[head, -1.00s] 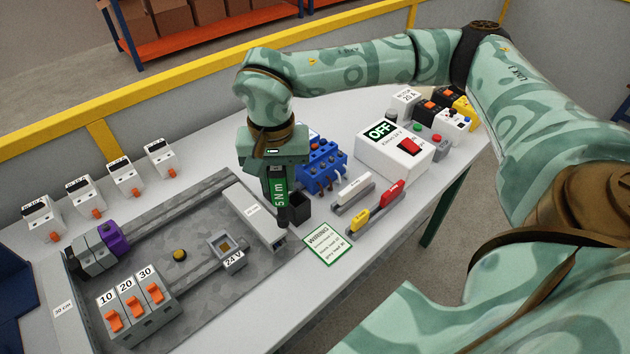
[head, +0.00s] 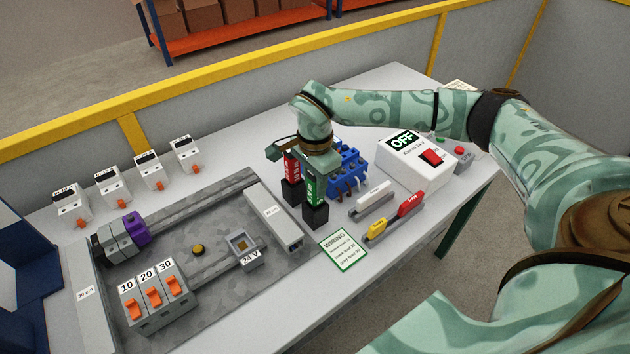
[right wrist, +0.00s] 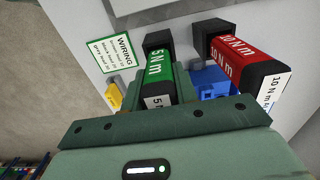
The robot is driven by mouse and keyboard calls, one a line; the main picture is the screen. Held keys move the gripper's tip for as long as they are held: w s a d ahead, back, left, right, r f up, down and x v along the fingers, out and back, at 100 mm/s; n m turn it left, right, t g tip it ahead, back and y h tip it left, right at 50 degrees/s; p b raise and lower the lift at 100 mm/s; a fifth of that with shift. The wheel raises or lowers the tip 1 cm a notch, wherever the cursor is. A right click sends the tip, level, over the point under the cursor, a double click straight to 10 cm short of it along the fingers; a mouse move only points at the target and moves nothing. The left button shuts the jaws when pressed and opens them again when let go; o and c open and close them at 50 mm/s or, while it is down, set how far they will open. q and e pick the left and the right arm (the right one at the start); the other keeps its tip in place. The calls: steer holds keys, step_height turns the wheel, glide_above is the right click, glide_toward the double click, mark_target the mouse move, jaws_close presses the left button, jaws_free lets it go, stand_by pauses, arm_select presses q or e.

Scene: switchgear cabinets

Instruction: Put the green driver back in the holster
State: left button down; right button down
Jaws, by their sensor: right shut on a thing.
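The green driver (head: 314,190), marked 5 N m, stands about upright in my right gripper (head: 314,173), which is shut on it. Its lower end is at the mouth of a black holster (head: 315,216) and appears to be inside; how deep I cannot tell. In the right wrist view the green driver (right wrist: 160,72) runs down to its black holster (right wrist: 157,40). A red driver (head: 291,166), marked 10 N m in the wrist view, stands in a second black holster (head: 292,191) just left. My left gripper is not in view.
A blue terminal block (head: 348,172) stands close right of the holsters. A grey box (head: 273,218) on the mounting plate lies to the left. White, yellow and red tools (head: 390,222) and a WIRING card (head: 343,250) lie in front. The OFF box (head: 420,160) is farther right.

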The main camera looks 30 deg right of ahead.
steer(key=c, duration=1.1)
jaws_free()
step_height(320, 180, up, 12)
steer(key=shift+r+p, duration=0.15)
steer(key=shift+p, duration=0.45)
